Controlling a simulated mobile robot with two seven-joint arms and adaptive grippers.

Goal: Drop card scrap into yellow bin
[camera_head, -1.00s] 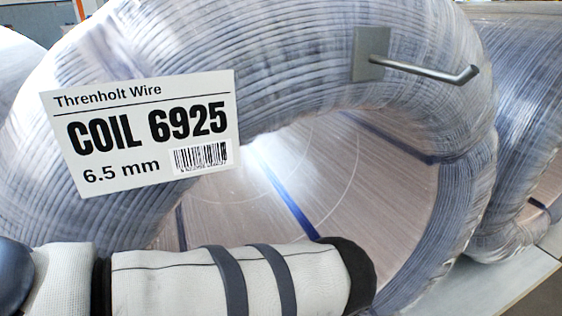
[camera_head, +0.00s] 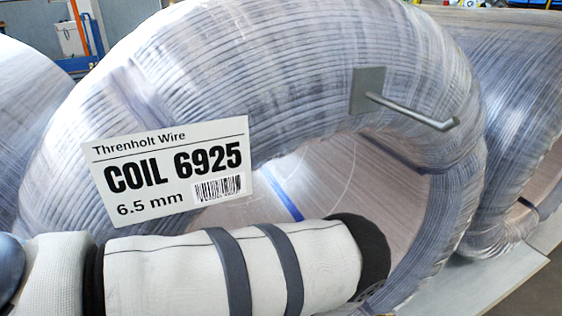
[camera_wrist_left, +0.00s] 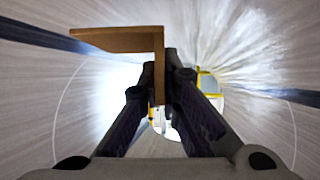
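In the left wrist view, a brown L-shaped card scrap (camera_wrist_left: 125,40) is at my left gripper (camera_wrist_left: 167,78). The two dark fingers are close together, with the scrap's short leg between them and its long leg reaching left. In the head view my left arm comes in from the left in a white sleeve with dark bands. Its gripper is hidden there beyond the dark cuff. My right gripper is in neither view. I cannot make out a yellow bin in either view.
A large wrapped wire coil (camera_head: 280,75) fills the head view, with a label (camera_head: 170,172) reading COIL 6925. A metal hook (camera_head: 415,110) sticks out of a plate on it. Another coil (camera_head: 520,100) stands at right. A yellow frame (camera_wrist_left: 207,83) shows through the opening in the wrist view.

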